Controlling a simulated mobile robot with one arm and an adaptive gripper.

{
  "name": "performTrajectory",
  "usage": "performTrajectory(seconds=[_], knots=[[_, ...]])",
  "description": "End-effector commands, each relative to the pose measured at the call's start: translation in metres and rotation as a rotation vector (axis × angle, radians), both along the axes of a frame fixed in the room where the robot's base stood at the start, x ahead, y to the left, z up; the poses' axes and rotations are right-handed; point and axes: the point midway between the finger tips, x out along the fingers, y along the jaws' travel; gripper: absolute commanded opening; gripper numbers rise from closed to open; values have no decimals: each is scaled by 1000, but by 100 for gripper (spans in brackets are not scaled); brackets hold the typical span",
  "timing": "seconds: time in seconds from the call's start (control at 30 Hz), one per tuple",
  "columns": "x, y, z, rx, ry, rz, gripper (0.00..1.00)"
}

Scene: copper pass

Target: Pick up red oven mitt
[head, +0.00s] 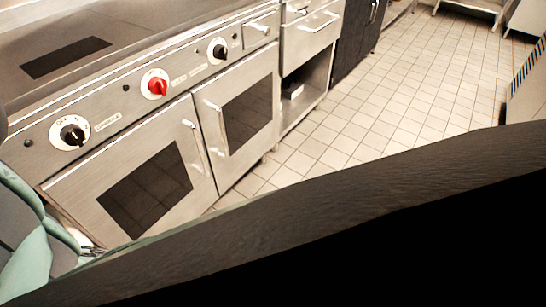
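No red oven mitt shows in the head view. The only red thing I see is a control knob (157,86) on the cooker front. My gripper does not show in this view. A grey and pale green shape at the lower left looks like part of my arm, but I cannot tell for sure. A large dark surface covers the lower right and hides what lies behind it.
A steel cooker (80,103) with black knobs and two windowed doors (238,120) with handles runs along the left. A steel unit with drawers (311,32) and an open shelf follows. The tiled floor (400,85) is clear toward the upper right.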

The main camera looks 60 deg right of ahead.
Motion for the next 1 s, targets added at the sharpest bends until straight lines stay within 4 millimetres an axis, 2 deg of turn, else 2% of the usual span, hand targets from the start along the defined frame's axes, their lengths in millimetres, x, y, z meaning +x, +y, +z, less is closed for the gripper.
performTrajectory(seconds=[0.07,0.7,1.0], knots=[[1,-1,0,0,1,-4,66],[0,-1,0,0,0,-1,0],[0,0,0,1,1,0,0]])
